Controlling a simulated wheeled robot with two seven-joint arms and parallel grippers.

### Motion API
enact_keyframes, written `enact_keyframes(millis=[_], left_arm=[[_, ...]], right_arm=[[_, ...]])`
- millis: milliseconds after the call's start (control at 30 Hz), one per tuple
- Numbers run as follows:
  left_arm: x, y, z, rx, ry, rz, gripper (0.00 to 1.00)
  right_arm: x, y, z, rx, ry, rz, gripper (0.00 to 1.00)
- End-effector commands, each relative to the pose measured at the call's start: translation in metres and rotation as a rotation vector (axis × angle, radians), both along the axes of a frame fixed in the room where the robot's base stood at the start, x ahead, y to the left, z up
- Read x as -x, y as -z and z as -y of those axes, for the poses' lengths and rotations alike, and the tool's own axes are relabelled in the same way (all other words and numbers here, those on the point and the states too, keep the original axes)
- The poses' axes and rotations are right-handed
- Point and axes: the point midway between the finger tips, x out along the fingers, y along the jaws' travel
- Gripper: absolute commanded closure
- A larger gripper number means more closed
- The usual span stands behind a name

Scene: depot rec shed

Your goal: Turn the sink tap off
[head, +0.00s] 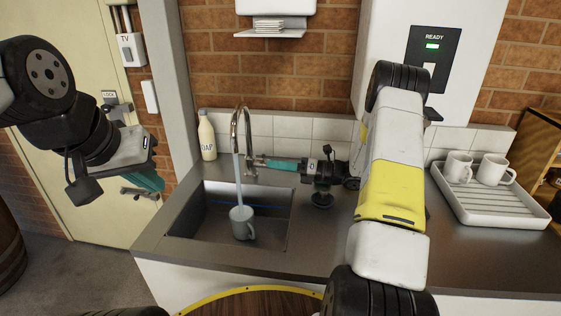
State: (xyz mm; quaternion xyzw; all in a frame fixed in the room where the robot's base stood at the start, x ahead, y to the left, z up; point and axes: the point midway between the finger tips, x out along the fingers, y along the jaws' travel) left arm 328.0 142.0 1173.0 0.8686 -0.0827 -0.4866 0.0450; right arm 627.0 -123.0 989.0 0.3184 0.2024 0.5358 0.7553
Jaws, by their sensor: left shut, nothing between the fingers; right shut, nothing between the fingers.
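The curved metal tap (234,118) stands at the back of the sink (205,222). A pale stream of water (238,172) runs down from its spout to a grey mug (243,229) in the basin. My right gripper (256,162) is shut and empty, its teal fingertips pointing left right beside the tap's body. The fingertips look close to or touching the tap; I cannot tell which. The tap's handle is not clearly visible. My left gripper (158,184) is shut and empty, in the air left of the sink, in front of the door.
A soap bottle (207,137) stands behind the sink's left side. A white ribbed tray (490,201) with two white mugs (458,167) is on the counter at right. A white dispenser with a READY panel (433,52) hangs behind my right arm. The counter's front right is clear.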

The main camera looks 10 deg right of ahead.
Motion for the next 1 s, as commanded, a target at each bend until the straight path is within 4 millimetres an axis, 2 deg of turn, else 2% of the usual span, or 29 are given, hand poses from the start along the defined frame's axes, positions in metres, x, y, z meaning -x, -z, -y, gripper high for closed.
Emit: enact_keyframes(millis=[200,667,1000], left_arm=[[0.000,0.000,0.000,0.000,0.000,0.000,1.00],[0.000,0.000,0.000,0.000,0.000,0.000,1.00],[0.000,0.000,0.000,0.000,0.000,0.000,1.00]], right_arm=[[-0.004,0.000,-0.011,0.000,0.001,-0.001,1.00],[-0.005,-0.002,-0.011,-0.005,0.001,-0.017,1.00],[-0.015,-0.016,-0.007,-0.060,0.002,-0.184,1.00]])
